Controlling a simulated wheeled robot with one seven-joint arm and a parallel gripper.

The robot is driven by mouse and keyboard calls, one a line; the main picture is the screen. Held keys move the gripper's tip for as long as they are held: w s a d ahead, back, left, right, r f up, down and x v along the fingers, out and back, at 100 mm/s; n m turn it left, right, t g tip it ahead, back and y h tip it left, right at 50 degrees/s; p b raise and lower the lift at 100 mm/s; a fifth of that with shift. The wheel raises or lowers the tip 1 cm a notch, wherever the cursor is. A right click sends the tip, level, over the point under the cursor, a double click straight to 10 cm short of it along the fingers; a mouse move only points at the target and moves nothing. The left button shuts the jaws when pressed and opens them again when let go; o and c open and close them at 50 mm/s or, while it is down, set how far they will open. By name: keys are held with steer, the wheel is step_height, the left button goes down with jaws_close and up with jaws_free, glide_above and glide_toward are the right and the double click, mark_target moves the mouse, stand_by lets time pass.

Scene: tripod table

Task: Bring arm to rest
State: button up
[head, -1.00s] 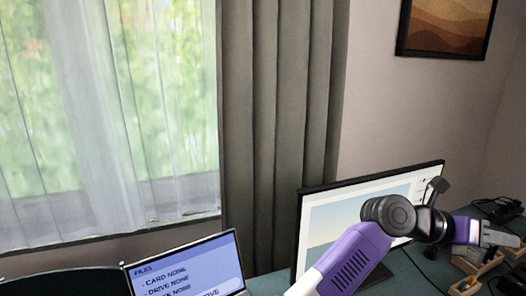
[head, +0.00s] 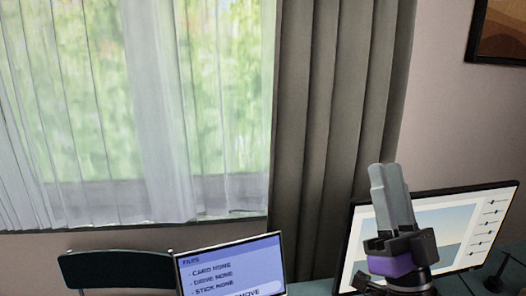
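My gripper (head: 388,168) is in the lower right of the head view, with its two grey fingers pointing up. The fingers lie against each other with no gap showing, and nothing is seen between them. The gripper stands in front of the left part of a monitor (head: 463,215) and hides some of its screen. A purple band and dark wrist parts of my arm show below the fingers. The rest of my arm is out of view.
A laptop (head: 233,268) showing a FILES list stands left of my gripper. A dark chair back (head: 115,268) is further left. Grey curtains (head: 335,130) and a window are behind. A dark stand and cables lie on the desk at right.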

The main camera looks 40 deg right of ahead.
steer(key=a+f+n+g+y, duration=0.2)
steer(key=a+f+n+y, duration=0.3)
steer(key=f, duration=0.4)
steer(key=a+f+n+g+y, duration=0.2)
steer(key=a+f+n+y, duration=0.2)
steer(key=a+f+y, duration=0.45)
steer(key=s+a+f+g, duration=0.3)
steer(key=s+a+f, duration=0.1)
steer(key=s+f, duration=0.3)
steer(key=s+a+f+g, duration=0.3)
steer(key=s+a+f, duration=0.1)
steer(key=s+f, duration=0.4)
steer(key=shift+s+f+g, duration=0.2)
steer(key=shift+s+g, duration=0.15)
steer(key=shift+g, duration=0.05)
